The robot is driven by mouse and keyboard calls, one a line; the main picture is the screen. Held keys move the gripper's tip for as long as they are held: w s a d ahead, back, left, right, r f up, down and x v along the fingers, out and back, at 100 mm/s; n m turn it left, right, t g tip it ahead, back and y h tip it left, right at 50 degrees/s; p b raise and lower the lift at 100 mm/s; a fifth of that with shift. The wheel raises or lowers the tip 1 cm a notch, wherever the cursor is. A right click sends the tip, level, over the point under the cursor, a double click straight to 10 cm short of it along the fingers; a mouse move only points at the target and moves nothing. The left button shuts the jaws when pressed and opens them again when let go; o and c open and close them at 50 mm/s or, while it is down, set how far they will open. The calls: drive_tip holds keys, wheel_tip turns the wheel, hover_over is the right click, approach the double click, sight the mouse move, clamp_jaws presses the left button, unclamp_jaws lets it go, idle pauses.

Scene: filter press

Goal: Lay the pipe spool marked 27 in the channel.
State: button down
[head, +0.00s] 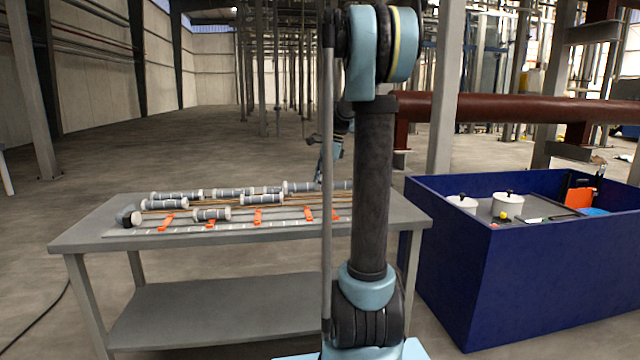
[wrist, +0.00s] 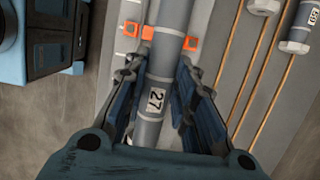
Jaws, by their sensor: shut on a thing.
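The grey pipe spool marked 27 (wrist: 157,102) is between the two fingers of my gripper (wrist: 158,70) in the wrist view, its label facing the camera. My gripper is shut on it. The spool runs up out of the top of the wrist view, so its far end is not seen. Orange brackets (wrist: 190,43) show on both sides of it, on a pale board. I cannot tell whether the spool touches them.
Several other spools (head: 211,214) lie on the grey table (head: 90,236). Two spool ends (wrist: 295,46) show at the right of the wrist view, beside thin copper-coloured rods (wrist: 240,85). A blue bin (head: 560,262) with pots (head: 508,206) stands right of the table.

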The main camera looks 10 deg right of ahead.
drive_tip(key=shift+f, duration=3.8)
drive_tip(key=c, duration=1.2)
unclamp_jaws()
drive_tip(key=shift+c, duration=0.2)
drive_tip(key=shift+r, duration=0.1)
drive_tip(key=v, duration=1.1)
drive_tip(key=shift+d+r, duration=0.15)
drive_tip(key=shift+r, duration=0.15)
